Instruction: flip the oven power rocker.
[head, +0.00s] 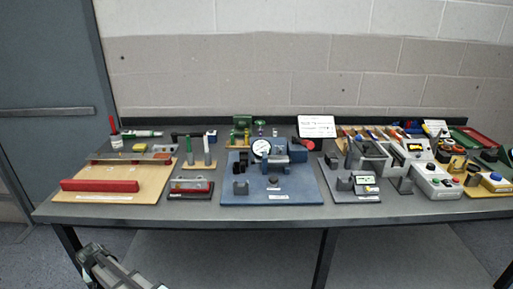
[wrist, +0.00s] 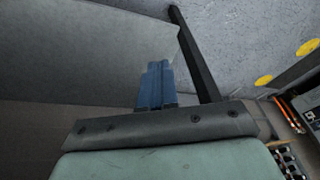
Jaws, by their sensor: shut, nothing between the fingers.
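I cannot pick out the oven power rocker for certain in either view. A pale control box (head: 437,181) with small coloured buttons stands at the right of the bench in the head view, but I cannot tell whether a rocker is on it. My gripper (wrist: 156,68) shows as blue fingers, shut together and empty, in the wrist view. It touches none of the bench items that I can see. In the head view a grey part of my arm shows at the bottom left, in front of the bench and low.
The grey bench (head: 220,215) is crowded. A wooden board with a red bar (head: 100,185) is at the left, a blue plate with a dial gauge (head: 261,149) in the middle. A dark leg (wrist: 197,60) and yellow floor discs (wrist: 263,80) show in the wrist view.

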